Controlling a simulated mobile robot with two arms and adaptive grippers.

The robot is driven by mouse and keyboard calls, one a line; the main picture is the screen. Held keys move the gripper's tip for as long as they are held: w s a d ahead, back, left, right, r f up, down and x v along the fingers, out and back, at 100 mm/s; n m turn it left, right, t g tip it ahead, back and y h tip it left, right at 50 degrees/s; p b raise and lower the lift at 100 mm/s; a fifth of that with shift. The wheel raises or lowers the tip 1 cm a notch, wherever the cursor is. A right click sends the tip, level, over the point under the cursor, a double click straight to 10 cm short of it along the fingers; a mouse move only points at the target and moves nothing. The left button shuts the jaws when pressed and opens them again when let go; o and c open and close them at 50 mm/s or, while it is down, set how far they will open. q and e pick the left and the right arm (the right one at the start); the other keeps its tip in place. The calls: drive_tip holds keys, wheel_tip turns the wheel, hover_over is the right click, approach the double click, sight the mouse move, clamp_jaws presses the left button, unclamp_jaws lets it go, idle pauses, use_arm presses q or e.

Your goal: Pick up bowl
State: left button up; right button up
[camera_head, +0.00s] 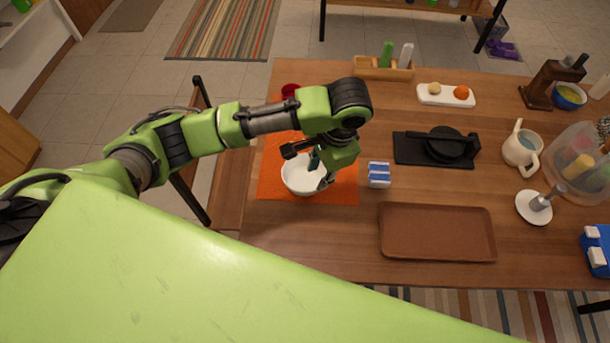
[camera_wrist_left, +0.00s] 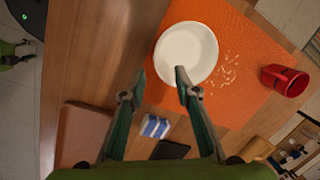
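A white bowl (camera_head: 301,177) stands upright on an orange mat (camera_head: 343,189) near the left end of the wooden table; it looks empty. My left gripper (camera_head: 308,168) is over the bowl in the head view and hides part of its rim. In the left wrist view the two fingers (camera_wrist_left: 159,80) are wide apart with nothing between them. The bowl (camera_wrist_left: 186,53) lies beyond the fingertips there, and the right fingertip overlaps its lower rim. I cannot tell whether that finger touches the bowl. My right gripper is in neither view.
A red cup (camera_wrist_left: 284,80) and small crumbs (camera_wrist_left: 222,76) are on the mat beside the bowl. A blue-and-white box (camera_head: 379,174) stands just right of the mat. A brown tray (camera_head: 436,232) and a black board with a pan (camera_head: 437,148) lie farther right.

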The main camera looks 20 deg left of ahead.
sight(314, 189)
use_arm(q)
drive_tip(key=f, duration=0.2)
drive_tip(key=shift+a+f, duration=0.25)
drive_tip(key=shift+f, duration=0.1)
drive_tip(key=f, duration=0.3)
drive_tip(key=f+p, duration=0.1)
drive_tip(key=f, duration=0.1)
drive_tip(key=shift+a, duration=0.25)
clamp_jaws()
